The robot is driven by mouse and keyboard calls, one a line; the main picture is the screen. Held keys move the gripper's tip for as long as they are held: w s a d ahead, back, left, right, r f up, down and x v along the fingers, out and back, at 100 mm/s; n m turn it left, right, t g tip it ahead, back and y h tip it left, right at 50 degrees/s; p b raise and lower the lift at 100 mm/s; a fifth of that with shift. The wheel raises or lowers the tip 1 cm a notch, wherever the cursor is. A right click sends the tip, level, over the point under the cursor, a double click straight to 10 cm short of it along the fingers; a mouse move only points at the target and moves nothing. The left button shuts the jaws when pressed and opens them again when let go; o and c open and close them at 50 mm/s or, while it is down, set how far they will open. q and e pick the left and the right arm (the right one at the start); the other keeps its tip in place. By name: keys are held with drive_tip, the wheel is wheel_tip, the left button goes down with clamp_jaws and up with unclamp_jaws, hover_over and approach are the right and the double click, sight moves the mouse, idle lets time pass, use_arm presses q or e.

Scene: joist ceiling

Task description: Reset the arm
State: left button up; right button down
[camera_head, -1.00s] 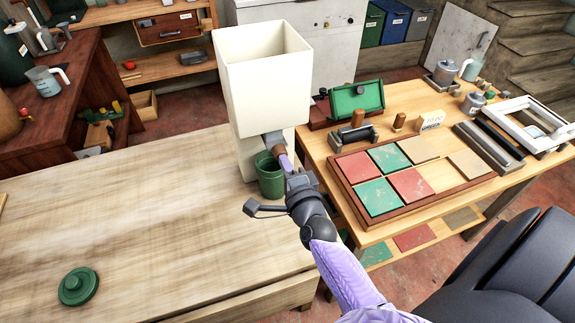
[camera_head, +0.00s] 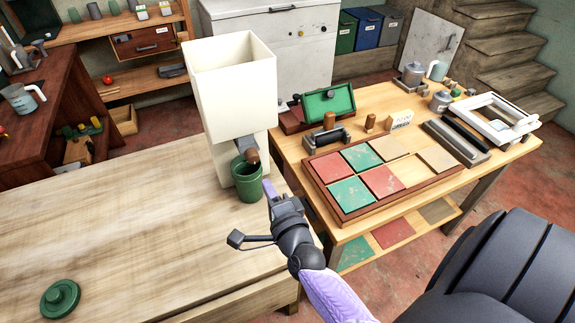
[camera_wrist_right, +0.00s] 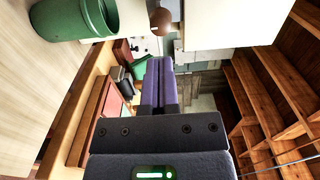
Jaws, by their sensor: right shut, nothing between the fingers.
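My right gripper (camera_head: 268,187) is shut and empty, with its purple fingers together. It is just right of the green canister (camera_head: 249,182), near the wooden table's right edge. The canister stands under the spout of a cream hopper dispenser (camera_head: 232,85). The dispenser's brown knob (camera_head: 252,157) is above and left of my fingertips, apart from them. In the right wrist view the shut fingers (camera_wrist_right: 158,75) point toward the scene. The canister (camera_wrist_right: 82,18) is at upper left there and the knob (camera_wrist_right: 161,20) at the top. My left gripper is not in view.
A green lid (camera_head: 61,299) lies on the wooden table (camera_head: 130,230), whose middle is clear. To the right, a second table (camera_head: 440,186) holds a tray of coloured tiles (camera_head: 345,213), a green-topped box (camera_head: 330,103) and a white frame (camera_head: 497,125).

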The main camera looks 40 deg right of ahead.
drive_tip(key=v, duration=0.7)
drive_tip(key=s+a+f+n+g+y+b, duration=0.1)
drive_tip(key=s+a+f+n+g+y, duration=0.2)
drive_tip(key=f, duration=0.5)
drive_tip(key=s+a+f+n+g, duration=0.1)
drive_tip(key=s+f+n+g, duration=0.25)
drive_tip(key=f+n, duration=0.35)
drive_tip(key=s+a+f+n+g+y+b, duration=0.1)
drive_tip(key=s+a+f+n+g+y, duration=0.2)
drive_tip(key=f, duration=0.6)
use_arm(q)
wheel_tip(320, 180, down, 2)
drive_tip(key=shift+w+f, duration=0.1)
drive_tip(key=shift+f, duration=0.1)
use_arm(e)
drive_tip(key=s+d+f+n+g+h, duration=0.1)
drive_tip(key=s+d+f+n+g, duration=0.1)
drive_tip(key=s+f+n, duration=0.3)
drive_tip(key=s+d+f+n+g+h, duration=0.1)
drive_tip(key=s+f+n+g, duration=0.4)
drive_tip(key=s, duration=0.9)
drive_tip(key=shift+s+d+f, duration=0.3)
drive_tip(key=shift+s+d, duration=0.05)
drive_tip(key=shift+d, duration=0.25)
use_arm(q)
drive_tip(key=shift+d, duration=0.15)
use_arm(e)
drive_tip(key=shift+g, duration=0.25)
